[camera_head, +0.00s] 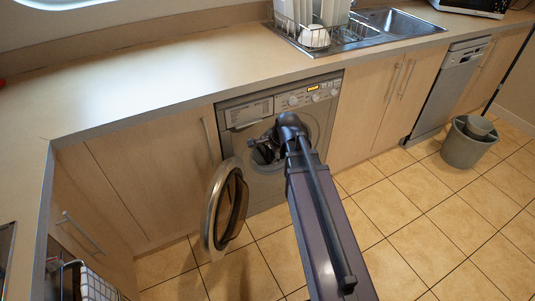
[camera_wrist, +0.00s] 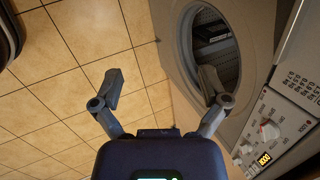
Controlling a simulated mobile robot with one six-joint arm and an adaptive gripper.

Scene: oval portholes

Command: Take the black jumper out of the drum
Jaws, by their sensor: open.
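The washing machine (camera_head: 235,139) stands under the counter, its round door (camera_head: 212,215) swung open to the left. Its drum opening (camera_wrist: 236,62) shows in the wrist view at the upper right, dark inside with some greyish bands. I cannot make out the black jumper for certain against the dark interior. My gripper (camera_head: 262,150) is in front of the drum opening in the head view and hides much of it. In the wrist view my gripper (camera_wrist: 160,76) is open with nothing between its fingers; the right finger overlaps the edge of the opening and the left is over floor tiles.
The lit control panel (camera_wrist: 270,145) is close to the right finger in the wrist view. A grey bucket (camera_head: 466,146) stands on the floor at right. A wire basket (camera_head: 97,285) is at lower left. The tiled floor (camera_head: 420,215) is clear between machine and bucket.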

